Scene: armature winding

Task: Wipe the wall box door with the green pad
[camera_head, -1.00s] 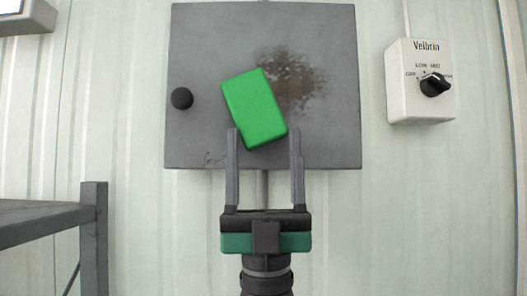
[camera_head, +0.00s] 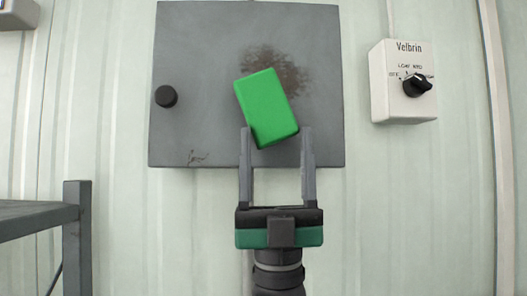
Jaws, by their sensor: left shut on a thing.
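The wall box door (camera_head: 200,60) is a grey panel on the wall, with a round black knob (camera_head: 166,96) at its left. A brown stain (camera_head: 291,76) marks the door right of its middle, and a small dark scuff lies near the bottom left. My left gripper (camera_head: 277,135) comes up from below and is shut on the green pad (camera_head: 266,107). The pad is tilted, in front of the door, and covers the stain's lower left part. I cannot tell whether it touches the door. My right gripper is not in view.
A white control box (camera_head: 403,82) labelled Velbrin, with a black dial, hangs right of the door. A grey shelf or table frame (camera_head: 75,235) stands at lower left. A pipe (camera_head: 497,150) runs down the far right. The wall between is clear.

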